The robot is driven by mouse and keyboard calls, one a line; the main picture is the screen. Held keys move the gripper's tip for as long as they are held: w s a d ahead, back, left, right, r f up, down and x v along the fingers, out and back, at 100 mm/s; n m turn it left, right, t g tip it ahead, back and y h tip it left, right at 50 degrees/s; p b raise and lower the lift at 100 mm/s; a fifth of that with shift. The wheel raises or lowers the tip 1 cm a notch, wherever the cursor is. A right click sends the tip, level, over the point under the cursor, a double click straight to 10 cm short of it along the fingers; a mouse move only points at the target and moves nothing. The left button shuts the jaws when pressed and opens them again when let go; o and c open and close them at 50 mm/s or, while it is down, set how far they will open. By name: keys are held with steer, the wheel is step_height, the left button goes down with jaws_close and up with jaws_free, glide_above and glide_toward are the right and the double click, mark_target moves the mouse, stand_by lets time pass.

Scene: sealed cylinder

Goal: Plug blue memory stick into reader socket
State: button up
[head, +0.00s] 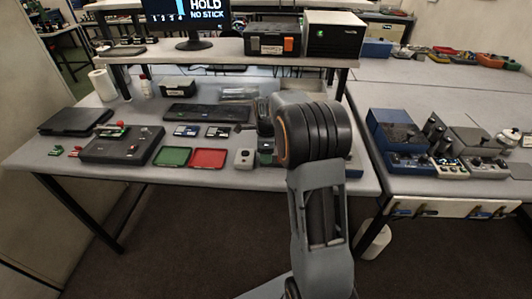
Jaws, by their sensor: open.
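I cannot make out a blue memory stick in the head view. Two small dark cards with blue and white markings, a left one (186,131) and a right one (218,132), lie on the table. A flat dark box (120,146) sits left of the trays; I cannot tell whether it is the reader, and no socket can be made out. A monitor (188,22) on the shelf reads "HOLD" and "NO STICK". My arm rises in front of the table's right part. My gripper is not discernible; the arm hides the area behind it.
A green tray (173,156) and a red tray (208,158) lie near the front edge. A small grey box (244,158) stands right of them. A keyboard (207,113) lies behind. A dark laptop-like slab (75,121) is at left. A second bench holds blue equipment (397,128).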

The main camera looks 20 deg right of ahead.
steer(key=shift+c, duration=0.2)
stand_by(0.7)
jaws_close()
steer(key=shift+r, duration=0.1)
stand_by(0.5)
steer(key=shift+r+p, duration=2.45)
steer(key=shift+r, duration=0.5)
